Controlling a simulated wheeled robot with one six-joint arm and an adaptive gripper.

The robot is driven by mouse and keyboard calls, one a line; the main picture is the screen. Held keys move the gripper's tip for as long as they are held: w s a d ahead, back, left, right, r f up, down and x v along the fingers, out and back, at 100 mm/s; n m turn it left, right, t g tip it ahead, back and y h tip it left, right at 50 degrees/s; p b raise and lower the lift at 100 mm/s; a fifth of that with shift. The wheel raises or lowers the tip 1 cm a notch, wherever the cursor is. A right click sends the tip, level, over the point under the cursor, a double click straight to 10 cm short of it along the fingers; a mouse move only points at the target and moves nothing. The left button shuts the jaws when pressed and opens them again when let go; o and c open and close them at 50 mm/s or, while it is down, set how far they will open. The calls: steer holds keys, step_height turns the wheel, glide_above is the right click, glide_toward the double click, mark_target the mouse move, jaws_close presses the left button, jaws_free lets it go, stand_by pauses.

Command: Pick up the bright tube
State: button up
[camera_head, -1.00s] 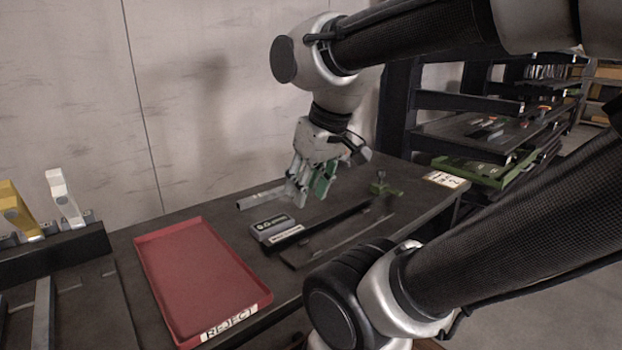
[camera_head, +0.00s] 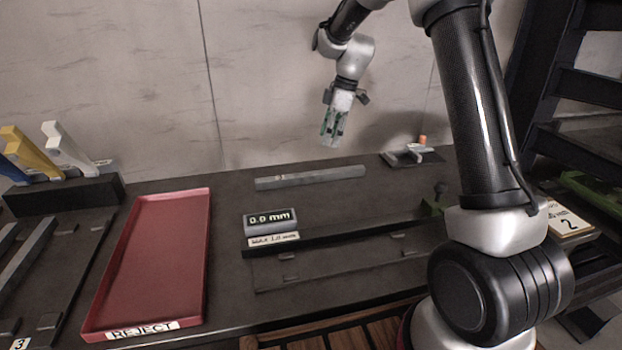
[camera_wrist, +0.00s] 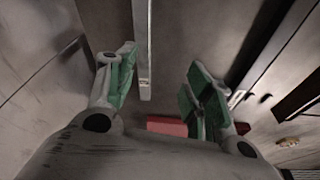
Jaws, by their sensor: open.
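A light grey square tube (camera_head: 310,177) lies flat on the dark bench top, behind the display block. It is the brightest tube lying loose there. My gripper (camera_head: 331,140) is open and empty, above the bench and near the wall, with clear space between its fingertips and the tube in the head view. In the wrist view, a length of the pale tube (camera_wrist: 144,50) shows beyond the gap between the green-padded fingers of my gripper (camera_wrist: 160,70). The tube's far end is cut off there.
A red REJECT tray (camera_head: 155,260) lies to the left. A "0.0 mm" display block (camera_head: 270,221) and a dark rail stand in front of the tube. A small fixture (camera_head: 413,156) is at the back right. A rack (camera_head: 65,192) holds coloured pieces at the left.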

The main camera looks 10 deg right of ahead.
mark_target(312, 173)
steer(key=w+f, duration=0.1)
steer(key=f, duration=0.1)
steer(key=w+a+f+n, duration=0.1)
steer(key=w+f, duration=0.1)
steer(key=w+f+n, duration=0.1)
steer(key=f, duration=0.2)
steer(key=shift+w+a+f+g, duration=0.1)
steer(key=shift+w+a+g, duration=0.1)
steer(key=shift+g, duration=0.1)
steer(key=f, duration=0.1)
steer(key=a+f, duration=0.1)
steer(key=shift+w+f+n, duration=0.1)
steer(key=shift+f+n, duration=0.2)
steer(key=shift+f, duration=0.1)
steer(key=x, duration=0.5)
steer(key=shift+a, duration=0.25)
jaws_close()
